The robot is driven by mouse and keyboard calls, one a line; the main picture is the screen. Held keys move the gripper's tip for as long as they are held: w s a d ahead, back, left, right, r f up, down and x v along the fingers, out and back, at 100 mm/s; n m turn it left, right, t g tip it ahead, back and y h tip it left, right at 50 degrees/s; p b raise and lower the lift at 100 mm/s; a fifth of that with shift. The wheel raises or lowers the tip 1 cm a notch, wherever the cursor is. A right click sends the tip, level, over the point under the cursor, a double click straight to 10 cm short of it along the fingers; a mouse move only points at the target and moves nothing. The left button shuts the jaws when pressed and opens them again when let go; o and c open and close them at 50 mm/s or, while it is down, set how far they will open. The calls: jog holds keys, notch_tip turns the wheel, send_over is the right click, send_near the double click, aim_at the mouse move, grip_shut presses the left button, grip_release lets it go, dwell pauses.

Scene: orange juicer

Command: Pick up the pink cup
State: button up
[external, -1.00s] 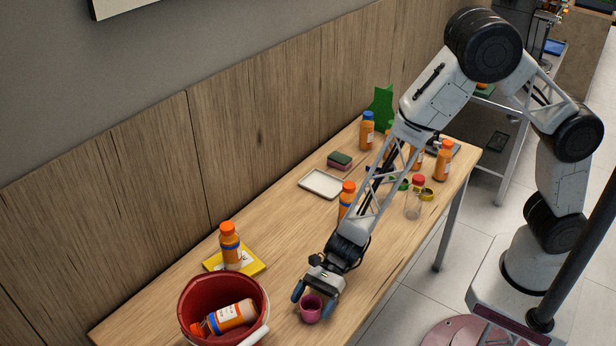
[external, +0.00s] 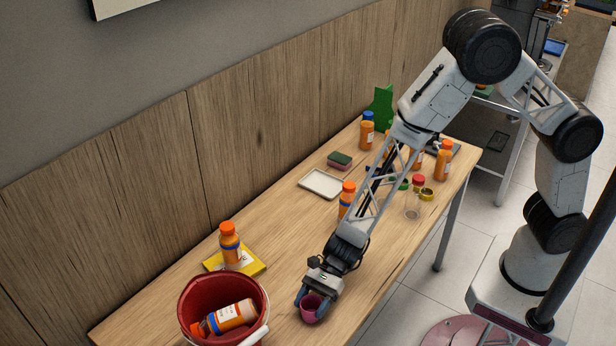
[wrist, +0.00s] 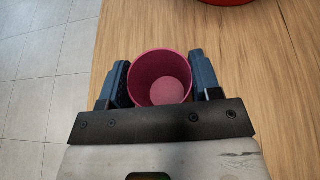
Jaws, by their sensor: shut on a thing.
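The pink cup (external: 312,311) is upright at the near end of the wooden table, close to its front edge. My gripper (external: 314,300) is low at the table and shut on the cup, with a blue finger on each side of it. In the wrist view the cup (wrist: 160,80) sits between the two fingers (wrist: 161,84), its open top facing the camera and its inside empty. I cannot tell whether its base still touches the table.
A red bucket (external: 192,296) holding an orange bottle stands left of the cup. Behind it, another bottle (external: 230,248) stands on a yellow item (external: 254,265). A white tray (external: 322,184), a sponge (external: 340,161) and several bottles are farther back.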

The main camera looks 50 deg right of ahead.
jog(key=shift+r, duration=0.1)
jog(key=shift+c, duration=0.3)
jog(key=shift+r, duration=0.65)
jog(key=shift+s+d+r, duration=0.15)
jog(key=shift+r, duration=0.4)
jog(key=shift+s+d+r, duration=0.1)
jog(key=shift+d+r, duration=0.05)
jog(key=shift+r, duration=0.35)
jog(key=s+d+r, duration=0.1)
jog(key=s+d, duration=0.9)
jog(key=d, duration=0.1)
jog(key=shift+d+r, duration=0.2)
jog(key=shift+d, duration=0.05)
